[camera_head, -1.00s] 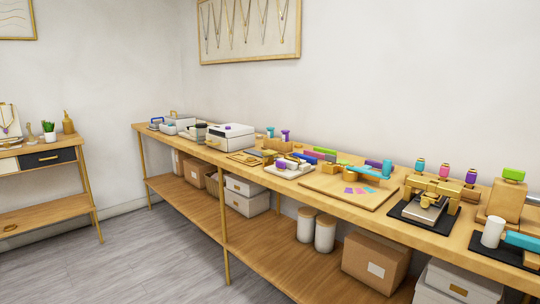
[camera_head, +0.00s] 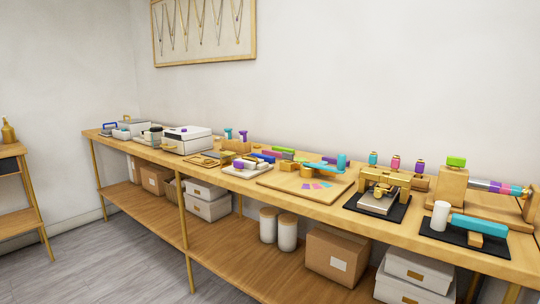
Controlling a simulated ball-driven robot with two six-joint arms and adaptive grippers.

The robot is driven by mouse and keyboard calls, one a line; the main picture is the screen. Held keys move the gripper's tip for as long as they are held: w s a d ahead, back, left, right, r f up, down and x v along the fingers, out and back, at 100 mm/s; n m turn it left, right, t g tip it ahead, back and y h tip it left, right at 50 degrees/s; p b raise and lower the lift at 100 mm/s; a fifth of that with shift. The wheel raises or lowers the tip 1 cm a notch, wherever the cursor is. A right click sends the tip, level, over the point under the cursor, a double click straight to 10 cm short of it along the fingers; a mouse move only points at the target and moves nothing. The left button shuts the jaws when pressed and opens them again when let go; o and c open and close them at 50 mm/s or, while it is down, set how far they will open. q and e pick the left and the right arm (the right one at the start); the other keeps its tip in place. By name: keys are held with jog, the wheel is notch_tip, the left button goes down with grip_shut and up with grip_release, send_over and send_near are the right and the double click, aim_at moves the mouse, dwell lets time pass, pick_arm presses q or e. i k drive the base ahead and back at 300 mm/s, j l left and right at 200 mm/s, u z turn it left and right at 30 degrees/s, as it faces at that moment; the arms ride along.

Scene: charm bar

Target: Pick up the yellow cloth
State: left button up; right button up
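I cannot make out a yellow cloth for sure in the head view. Several small yellow or tan items lie on the long wooden table (camera_head: 235,187), such as a flat tan piece (camera_head: 203,160) in front of the white box, but they are too small to tell as cloth. Neither of my grippers shows in the head view.
A white box (camera_head: 187,139), a wooden board (camera_head: 285,188) with coloured pieces, a brass press on a black mat (camera_head: 357,206) and a white cylinder (camera_head: 440,215) crowd the tabletop. Cartons (camera_head: 337,258) and jars (camera_head: 267,225) stand on the lower shelf. Grey floor (camera_head: 100,272) is open at front left.

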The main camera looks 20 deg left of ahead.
aim_at(224, 154)
jog(key=i+j+z, duration=0.1)
jog(key=j+z, duration=0.6)
jog(key=i+j+z, duration=0.1)
jog(key=j+z, duration=0.2)
